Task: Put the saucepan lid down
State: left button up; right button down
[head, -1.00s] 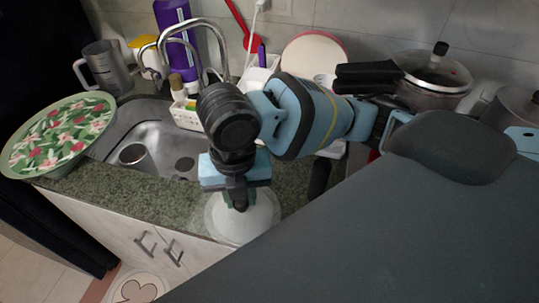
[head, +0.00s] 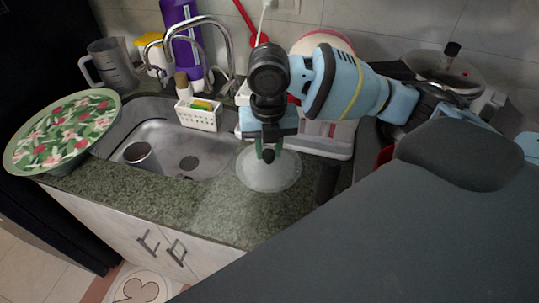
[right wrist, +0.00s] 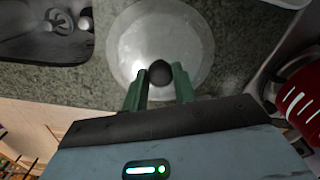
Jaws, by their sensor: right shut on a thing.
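The saucepan lid (head: 268,174) is a round, pale, see-through disc with a dark round knob. In the head view it is over the green speckled counter, just right of the sink; I cannot tell whether it touches the counter. My right gripper (head: 268,154) is above it with its fingers around the knob. In the right wrist view the green fingers of the right gripper (right wrist: 159,84) close on the dark knob (right wrist: 160,72), and the lid (right wrist: 160,32) spreads out beyond them. My left gripper is not in view.
A floral tray (head: 62,130) is at far left. Counter in front is bare.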

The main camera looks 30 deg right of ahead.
aim_at(270, 150)
jog(key=shift+w+d+f, duration=0.1)
jog(key=shift+d+f, duration=0.05)
jog(key=shift+f, duration=0.75)
jog(key=shift+w+d+f, duration=0.1)
jog(key=shift+f, duration=0.75)
jog(key=shift+f, duration=0.15)
jog(key=c, duration=1.1)
grip_release()
notch_tip(270, 150, up, 12)
jog(key=shift+r+p, duration=0.15)
jog(key=shift+p, duration=0.25)
